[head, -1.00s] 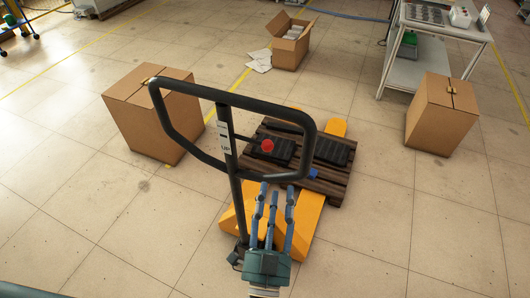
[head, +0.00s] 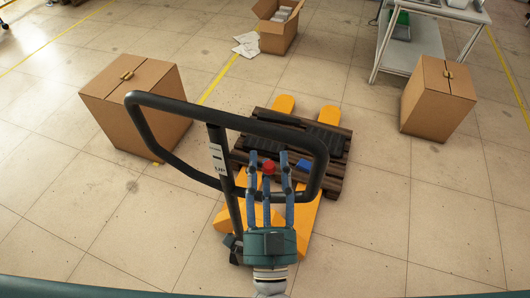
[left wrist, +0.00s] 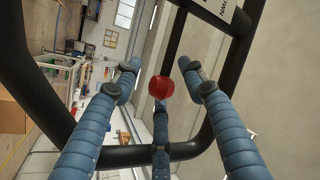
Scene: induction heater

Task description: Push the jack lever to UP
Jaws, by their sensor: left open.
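The jack lever's red knob (head: 268,168) shows inside the black handle loop (head: 309,138) of the yellow pallet jack (head: 312,213). A white label (head: 217,163) on the handle post bears letters that look like "UP". My left gripper (head: 268,157), with three blue fingers, is open, and its fingers reach to the knob. In the left wrist view the red knob (left wrist: 161,87) sits in the space between the spread fingers (left wrist: 161,76), with the black lever rod (left wrist: 174,37) beyond it. I cannot tell whether any finger touches the knob. My right gripper is out of view.
A dark wooden pallet (head: 328,180) with black items lies on the jack forks. Closed cardboard boxes stand at left (head: 134,103) and right (head: 437,98). An open box (head: 277,33) and a grey table (head: 411,45) are behind.

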